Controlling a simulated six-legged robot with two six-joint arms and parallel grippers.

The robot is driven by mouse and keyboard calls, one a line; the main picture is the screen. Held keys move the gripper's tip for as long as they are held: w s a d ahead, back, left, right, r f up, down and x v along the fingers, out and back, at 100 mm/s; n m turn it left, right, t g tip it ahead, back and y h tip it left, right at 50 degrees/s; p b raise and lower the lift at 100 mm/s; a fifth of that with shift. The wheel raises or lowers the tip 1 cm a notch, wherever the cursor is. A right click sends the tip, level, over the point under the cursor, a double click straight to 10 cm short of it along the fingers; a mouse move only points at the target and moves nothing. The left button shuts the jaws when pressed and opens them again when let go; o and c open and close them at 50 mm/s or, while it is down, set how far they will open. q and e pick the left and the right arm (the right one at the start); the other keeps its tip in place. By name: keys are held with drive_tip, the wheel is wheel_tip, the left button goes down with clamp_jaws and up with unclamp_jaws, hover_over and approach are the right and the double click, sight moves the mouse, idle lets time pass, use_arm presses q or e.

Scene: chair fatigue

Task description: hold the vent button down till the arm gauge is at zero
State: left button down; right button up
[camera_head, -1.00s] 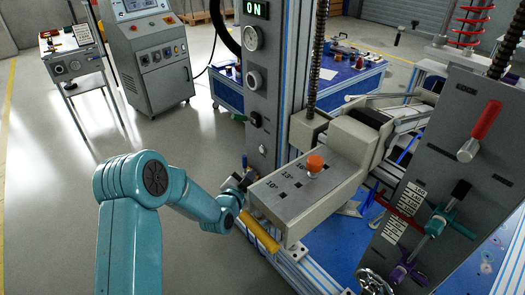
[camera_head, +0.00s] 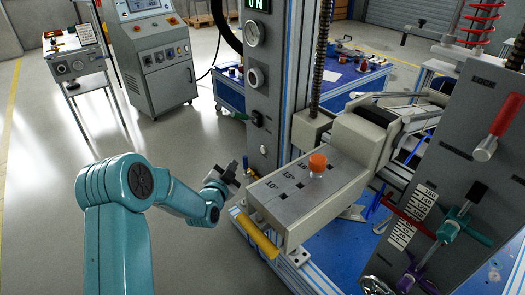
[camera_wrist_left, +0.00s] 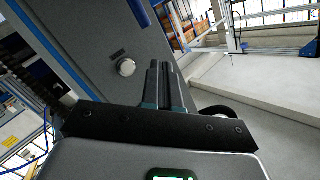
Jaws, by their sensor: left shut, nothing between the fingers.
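The arm gauge looks to be the round white dial (camera_head: 252,34) high on the grey column; its needle is too small to read. Below it are a round dark knob (camera_head: 256,77) and a small black fitting (camera_head: 259,119). In the left wrist view a round silver button (camera_wrist_left: 126,67) sits on a grey panel under a small unreadable label. It may be the vent button. My left gripper (camera_head: 230,172) is shut and empty, beside the column's lower part. In the left wrist view its fingers (camera_wrist_left: 166,78) are right of the silver button, apart from it. My right gripper is out of view.
A beige arm block (camera_head: 300,195) with marked slots and an orange knob (camera_head: 317,162) stands right of my left gripper. A yellow bar (camera_head: 258,234) runs along its front. A grey lever panel (camera_head: 465,165) stands at right.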

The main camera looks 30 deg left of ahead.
sight(263, 150)
use_arm(q)
drive_tip(key=w+d, duration=0.3)
drive_tip(key=w, duration=0.4)
drive_tip(key=shift+w, duration=0.25)
idle(1.8)
drive_tip(key=shift+w+d+b, duration=0.2)
drive_tip(key=shift+w+b, duration=0.2)
drive_tip(key=shift+b, duration=0.15)
drive_tip(key=shift+w+d+b, duration=0.15)
drive_tip(key=shift+w+b, duration=0.15)
drive_tip(key=shift+w, duration=0.05)
idle(4.3)
